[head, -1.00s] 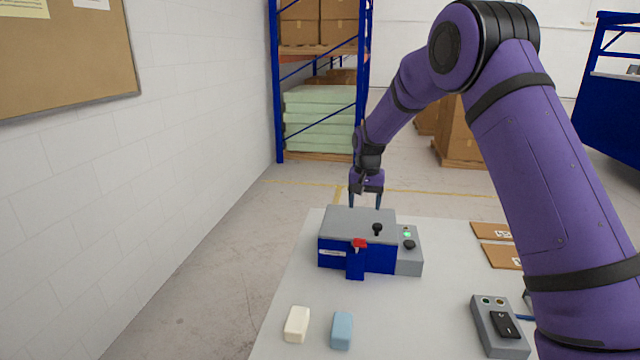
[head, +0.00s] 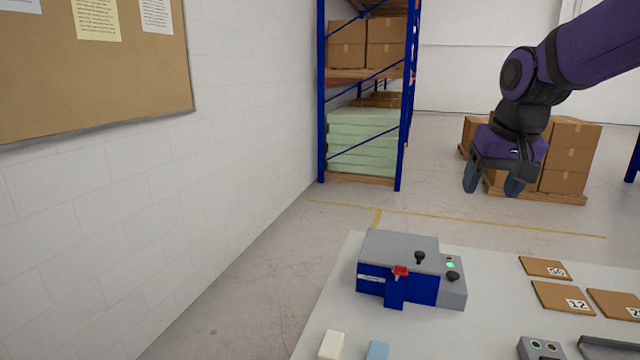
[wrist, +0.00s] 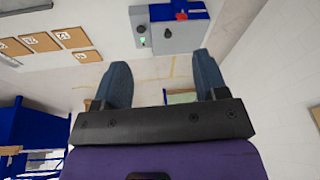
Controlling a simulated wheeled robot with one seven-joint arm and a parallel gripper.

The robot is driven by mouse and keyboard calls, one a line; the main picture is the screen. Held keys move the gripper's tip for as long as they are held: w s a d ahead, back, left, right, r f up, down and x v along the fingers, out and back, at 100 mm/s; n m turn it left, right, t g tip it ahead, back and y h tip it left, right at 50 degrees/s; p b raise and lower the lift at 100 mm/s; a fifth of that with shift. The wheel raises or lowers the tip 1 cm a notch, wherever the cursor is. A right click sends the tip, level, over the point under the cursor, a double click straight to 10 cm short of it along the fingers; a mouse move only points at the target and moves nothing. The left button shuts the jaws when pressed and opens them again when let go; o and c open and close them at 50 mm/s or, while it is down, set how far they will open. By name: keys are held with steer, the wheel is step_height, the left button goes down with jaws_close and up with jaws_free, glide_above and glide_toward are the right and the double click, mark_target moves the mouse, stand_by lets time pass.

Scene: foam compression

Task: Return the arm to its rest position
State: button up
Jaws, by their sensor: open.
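My gripper (head: 495,183) hangs at the upper right of the head view, fingers pointing down, in the air and apart from the table. Its two dark fingers are spread with nothing between them, which the wrist view (wrist: 163,85) also shows. My purple arm reaches in from the top right corner. The blue and grey compression machine (head: 398,270) stands on the table to the lower left of my gripper, its grey lid down and a green light lit. It also shows at the top of the wrist view (wrist: 180,28).
The grey table (head: 480,318) holds a white block (head: 333,345), a blue block (head: 378,350), several numbered brown cards (head: 562,298) and a grey control box (head: 540,348). A blue rack (head: 322,110) stands behind. Stacked cartons (head: 570,155) are at back right. A white wall is at left.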

steer(key=s+d+f+n+t, duration=0.1)
steer(key=s+t, duration=0.1)
steer(key=s, duration=1.9)
steer(key=shift+d+n, duration=0.25)
steer(key=shift+n, duration=0.05)
steer(key=shift+w, duration=0.1)
